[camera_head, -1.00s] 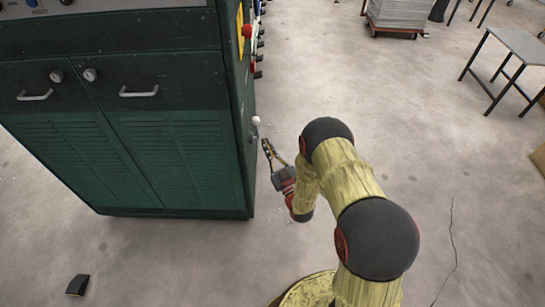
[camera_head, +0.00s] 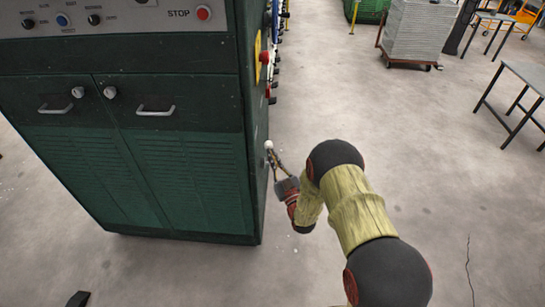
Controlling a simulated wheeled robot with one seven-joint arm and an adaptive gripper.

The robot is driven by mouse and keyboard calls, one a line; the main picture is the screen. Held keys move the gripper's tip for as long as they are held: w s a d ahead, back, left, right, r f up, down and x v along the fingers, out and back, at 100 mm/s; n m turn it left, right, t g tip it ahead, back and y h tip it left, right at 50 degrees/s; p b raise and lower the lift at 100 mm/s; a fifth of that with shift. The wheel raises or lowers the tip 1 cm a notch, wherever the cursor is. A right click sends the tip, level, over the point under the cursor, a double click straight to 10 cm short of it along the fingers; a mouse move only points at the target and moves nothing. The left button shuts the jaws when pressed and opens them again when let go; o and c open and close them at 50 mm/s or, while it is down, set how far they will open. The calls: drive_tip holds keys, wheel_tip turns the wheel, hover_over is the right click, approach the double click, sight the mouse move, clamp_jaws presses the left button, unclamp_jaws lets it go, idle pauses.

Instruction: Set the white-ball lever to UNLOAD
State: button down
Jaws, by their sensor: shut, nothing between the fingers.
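The white-ball lever (camera_head: 269,145) sticks out from the right side of the green cabinet (camera_head: 190,190), low on that side. Only its white ball shows clearly; no UNLOAD mark is readable from here. My gripper (camera_head: 273,160) is at the cabinet's right side, just below and beside the white ball. Its fingers point up toward the ball. They look close to the lever, but I cannot tell whether they touch it. The fingers are shut with nothing between them.
A red knob on a yellow plate (camera_head: 264,57) and other small controls line the same cabinet side higher up. The front has handles and a red STOP button (camera_head: 204,13). A loaded cart (camera_head: 415,35) and a metal table (camera_head: 520,90) stand right. Floor between is clear.

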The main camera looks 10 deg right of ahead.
drive_tip(key=shift+w+d+r+m+g+p, duration=0.15)
drive_tip(key=shift+w+r+g+p, duration=0.05)
drive_tip(key=shift+w+r+p, duration=0.2)
drive_tip(key=shift+w+d+r+m+g+p, duration=0.1)
drive_tip(key=shift+w+r+m+g+p, duration=0.1)
drive_tip(key=shift+w+r+p, duration=0.15)
drive_tip(key=w+d+m+g+p, duration=0.1)
drive_tip(key=w+d+g+p, duration=0.1)
drive_tip(key=w, duration=0.3)
drive_tip(key=w+d+r+m+g+p, duration=0.1)
drive_tip(key=w+g+p, duration=0.1)
drive_tip(key=w+p, duration=0.2)
drive_tip(key=w+d+r+m+g+h+p, duration=0.1)
drive_tip(key=w+d+g+p, duration=0.1)
drive_tip(key=w, duration=0.6)
drive_tip(key=shift+w+d+g+p, duration=0.2)
drive_tip(key=shift+d+g+p, duration=0.2)
drive_tip(key=shift+g, duration=0.1)
drive_tip(key=shift+w+r, duration=0.1)
drive_tip(key=shift+r, duration=0.25)
